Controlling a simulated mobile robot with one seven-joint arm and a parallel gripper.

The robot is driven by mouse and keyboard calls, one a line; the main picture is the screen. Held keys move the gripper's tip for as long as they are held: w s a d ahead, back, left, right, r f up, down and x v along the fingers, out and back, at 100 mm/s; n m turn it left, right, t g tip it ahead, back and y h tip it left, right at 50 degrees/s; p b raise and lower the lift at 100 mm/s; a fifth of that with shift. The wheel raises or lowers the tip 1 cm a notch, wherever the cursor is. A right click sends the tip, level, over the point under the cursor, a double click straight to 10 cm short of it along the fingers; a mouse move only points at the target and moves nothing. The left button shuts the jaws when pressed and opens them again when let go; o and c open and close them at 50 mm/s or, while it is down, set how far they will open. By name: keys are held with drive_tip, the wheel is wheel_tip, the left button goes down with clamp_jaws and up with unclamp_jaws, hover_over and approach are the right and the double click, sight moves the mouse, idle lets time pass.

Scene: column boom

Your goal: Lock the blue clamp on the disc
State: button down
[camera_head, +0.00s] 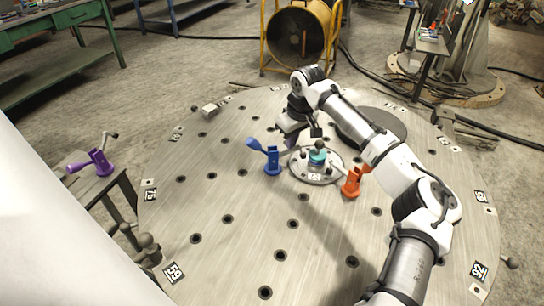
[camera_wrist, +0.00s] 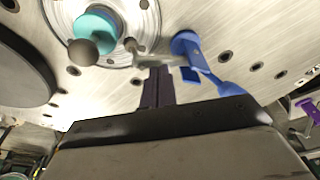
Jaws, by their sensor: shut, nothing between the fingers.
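The blue clamp (camera_head: 272,162) stands on the round table at the left of the metal disc (camera_head: 328,178). Its blue handle sticks out up and left, away from the disc. My gripper (camera_head: 291,143) is behind the clamp, partly hidden. In the wrist view its fingers (camera_wrist: 158,74) are together and empty, beside the clamp's arm and handle; contact is unclear.
An orange clamp (camera_head: 351,183) stands at the disc's right. A teal knob (camera_head: 317,156) with a grey ball rises from the disc's middle. A purple clamp (camera_head: 98,161) is on a side stand at left. A dark round plate (camera_head: 385,122) lies behind. The table's front is clear.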

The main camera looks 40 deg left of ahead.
idle(0.4)
wheel_tip(320, 180, up, 7)
drive_tip(key=p, duration=0.6)
drive_tip(key=shift+p, duration=0.4)
